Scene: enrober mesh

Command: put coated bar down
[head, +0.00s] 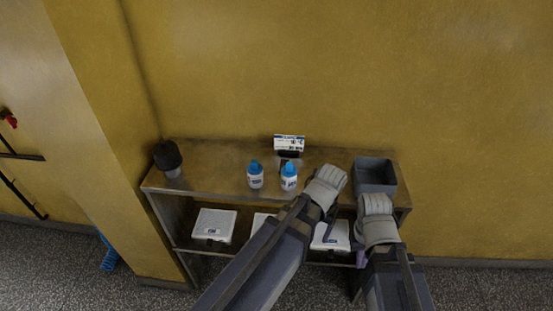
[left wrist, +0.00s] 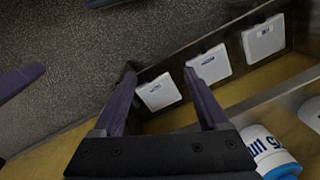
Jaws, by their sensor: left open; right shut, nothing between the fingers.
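I see no coated bar in either view. My left gripper (left wrist: 160,78) is open in the left wrist view, with nothing between its two purple fingers. In the head view its arm reaches over the front edge of the bench (head: 215,170), and its fingers are mostly hidden. My right gripper (head: 361,256) is shut and empty, pointing down in front of the bench, below the grey bin (head: 374,172); its fingers show only in part.
Two white bottles with blue caps (head: 255,177) (head: 289,178) stand on the bench top. A small sign (head: 289,142) stands behind them, and a dark-topped object (head: 168,157) at the left end. Several white square items, one at left (head: 214,225), lie on the lower shelf.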

